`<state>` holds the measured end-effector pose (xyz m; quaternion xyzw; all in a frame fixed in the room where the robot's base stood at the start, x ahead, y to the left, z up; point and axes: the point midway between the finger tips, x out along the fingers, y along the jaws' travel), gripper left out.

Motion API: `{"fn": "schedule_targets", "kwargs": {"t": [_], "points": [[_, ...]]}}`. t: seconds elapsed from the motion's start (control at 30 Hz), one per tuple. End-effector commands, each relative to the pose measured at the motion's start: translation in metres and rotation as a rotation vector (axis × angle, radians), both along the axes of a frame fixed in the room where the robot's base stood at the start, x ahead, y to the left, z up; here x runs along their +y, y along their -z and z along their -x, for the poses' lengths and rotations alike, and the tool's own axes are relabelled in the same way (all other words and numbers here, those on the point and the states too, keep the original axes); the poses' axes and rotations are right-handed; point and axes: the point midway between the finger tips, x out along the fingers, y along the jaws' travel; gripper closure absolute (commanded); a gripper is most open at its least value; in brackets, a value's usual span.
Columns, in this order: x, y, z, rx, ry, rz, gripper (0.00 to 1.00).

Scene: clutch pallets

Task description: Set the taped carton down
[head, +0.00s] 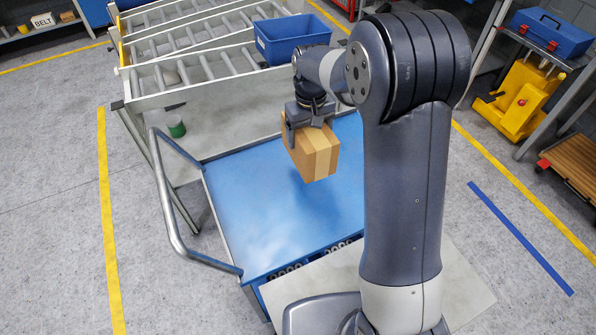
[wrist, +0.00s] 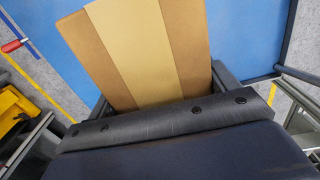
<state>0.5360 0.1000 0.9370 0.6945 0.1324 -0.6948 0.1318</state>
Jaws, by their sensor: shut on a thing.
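The taped carton (head: 311,152) is a brown box with a paler tape strip down its middle. My gripper (head: 309,127) is shut on it from above and holds it over the blue top of a cart (head: 250,215). The carton looks slightly tilted in the head view and seems to hang above the cart top, though the exact gap is hard to judge. In the wrist view the carton (wrist: 140,45) fills the upper middle, with the blue cart top (wrist: 245,40) behind it. The gripper's fingertips are largely hidden there.
The cart top is bare around the carton. The cart's grey handle (head: 165,200) stands at its left. A roller conveyor (head: 190,70) with a blue bin (head: 291,40) lies behind. A yellow pallet truck (head: 522,98) and a shelf with a blue toolbox (head: 549,32) stand at right.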

Motion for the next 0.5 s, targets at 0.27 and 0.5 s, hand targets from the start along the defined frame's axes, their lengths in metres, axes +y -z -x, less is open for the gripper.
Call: {"fn": "schedule_targets", "kwargs": {"t": [0.27, 0.5], "points": [[0.002, 0.039, -0.001, 0.004, -0.023, 0.001, 0.58], [0.003, 0.063, -0.002, 0.000, -0.021, 0.000, 0.58]]}}
